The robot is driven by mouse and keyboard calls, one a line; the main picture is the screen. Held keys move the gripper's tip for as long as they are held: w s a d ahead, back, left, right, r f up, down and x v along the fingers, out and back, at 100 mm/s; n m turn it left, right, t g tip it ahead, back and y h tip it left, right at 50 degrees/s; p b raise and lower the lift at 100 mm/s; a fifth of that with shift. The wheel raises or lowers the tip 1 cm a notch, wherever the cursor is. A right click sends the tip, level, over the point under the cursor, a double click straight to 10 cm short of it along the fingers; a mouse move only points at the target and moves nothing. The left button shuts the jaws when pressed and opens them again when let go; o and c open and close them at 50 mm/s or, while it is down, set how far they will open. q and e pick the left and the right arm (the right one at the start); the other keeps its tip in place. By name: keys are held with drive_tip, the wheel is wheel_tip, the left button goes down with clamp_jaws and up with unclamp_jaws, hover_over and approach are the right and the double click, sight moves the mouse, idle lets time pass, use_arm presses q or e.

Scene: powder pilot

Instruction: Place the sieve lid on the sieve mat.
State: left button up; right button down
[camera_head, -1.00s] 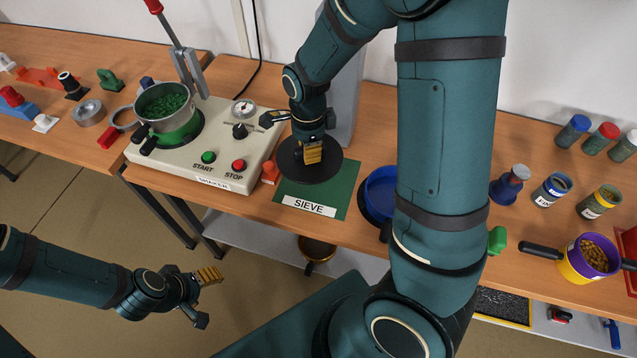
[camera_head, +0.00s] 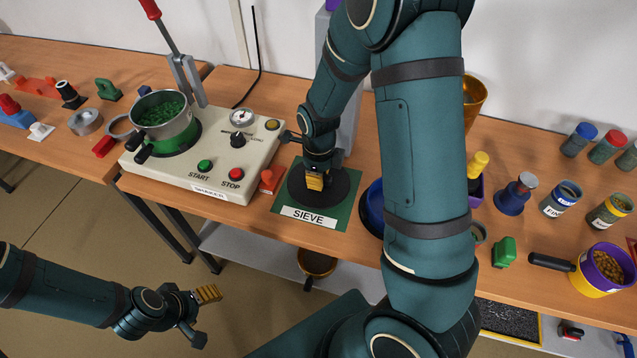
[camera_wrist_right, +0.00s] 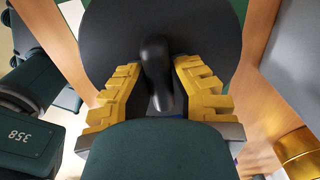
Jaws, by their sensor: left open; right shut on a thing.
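The sieve lid (camera_head: 345,188) is a flat black disc with a black knob, over the green sieve mat (camera_head: 281,206) labelled SIEVE. The disc looks level and inside the mat's outline; I cannot tell whether it touches the mat or hovers just above. My right gripper (camera_head: 315,181) points down and is shut on the lid's knob. In the right wrist view, the yellow fingers of this gripper (camera_wrist_right: 158,92) stand either side of the knob (camera_wrist_right: 156,62), with the disc (camera_wrist_right: 205,35) beyond. My left gripper (camera_head: 199,308) is open and empty, low in front of the table.
The shaker (camera_head: 216,152), with a green-filled sieve pan (camera_head: 161,112) on it, stands left of the mat. A red object (camera_head: 270,181) lies between them. A blue round container (camera_head: 374,203) is close on the right, partly behind my right arm. Jars (camera_head: 560,198) stand farther right.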

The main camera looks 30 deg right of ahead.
drive_tip(key=shift+f, duration=1.1)
drive_tip(key=shift+f+b, duration=0.15)
drive_tip(key=shift+b, duration=0.15)
drive_tip(key=c, duration=1)
unclamp_jaws()
wheel_tip(320, 180, up, 11)
drive_tip(key=p, duration=0.3)
drive_tip(key=shift+p, duration=0.4)
drive_tip(key=shift+r, duration=0.65)
